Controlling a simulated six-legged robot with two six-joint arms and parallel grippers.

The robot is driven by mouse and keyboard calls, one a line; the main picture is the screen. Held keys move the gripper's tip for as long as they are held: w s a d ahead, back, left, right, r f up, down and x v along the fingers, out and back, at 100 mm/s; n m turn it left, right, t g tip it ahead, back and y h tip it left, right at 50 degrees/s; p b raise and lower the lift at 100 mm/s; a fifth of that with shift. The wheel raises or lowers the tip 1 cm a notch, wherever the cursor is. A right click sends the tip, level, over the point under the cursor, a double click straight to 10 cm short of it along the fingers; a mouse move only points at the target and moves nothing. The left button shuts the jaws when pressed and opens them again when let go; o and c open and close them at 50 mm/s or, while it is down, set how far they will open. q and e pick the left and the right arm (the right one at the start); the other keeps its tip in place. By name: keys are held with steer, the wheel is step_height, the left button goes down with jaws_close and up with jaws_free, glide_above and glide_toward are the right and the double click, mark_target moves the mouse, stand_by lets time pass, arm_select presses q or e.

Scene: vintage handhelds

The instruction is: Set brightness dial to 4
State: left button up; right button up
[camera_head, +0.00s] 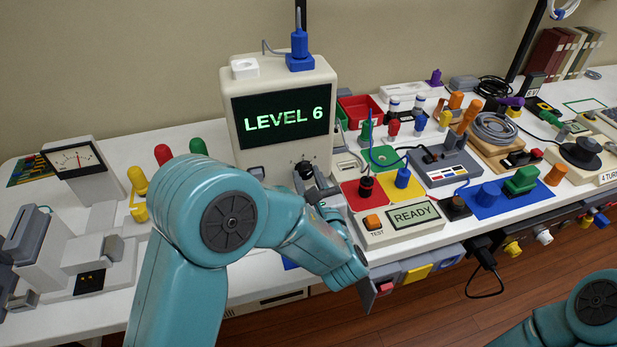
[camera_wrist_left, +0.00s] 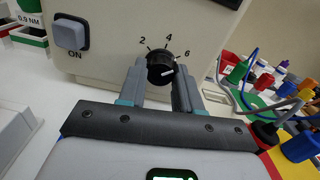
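The cream monitor unit (camera_head: 230,110) stands at the back of the table, and its screen (camera_head: 288,113) reads "LEVEL 6" in green. Its black brightness dial (camera_head: 304,168) is on the lower front, partly hidden by my left gripper (camera_head: 312,181). In the left wrist view the dial (camera_wrist_left: 161,68) has a white pointer line towards its right side, below the 6 mark. The marks 2, 4 and 6 arc above it. My left gripper (camera_wrist_left: 160,72) is open, with one finger at each side of the dial and small gaps showing. My right gripper is out of frame.
A grey ON button (camera_wrist_left: 70,36) sits left of the dial. A READY box (camera_head: 412,215), coloured pads and many plugs crowd the table to the right. A meter (camera_head: 74,158) and grey devices stand at the left. My right arm (camera_head: 590,305) shows at lower right.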

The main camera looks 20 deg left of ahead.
arm_select(q)
steer(key=c, duration=0.3)
steer(key=n+b, duration=0.2)
steer(key=b, duration=0.2)
steer(key=n+b, duration=0.3)
steer(key=b, duration=0.2)
steer(key=n+b, duration=0.3)
steer(key=b, duration=0.1)
steer(key=shift+f, duration=0.25)
steer(key=shift+r+n+b, duration=0.25)
steer(key=shift+n+b, duration=0.75)
steer(key=shift+b, duration=0.55)
steer(key=o, duration=1)
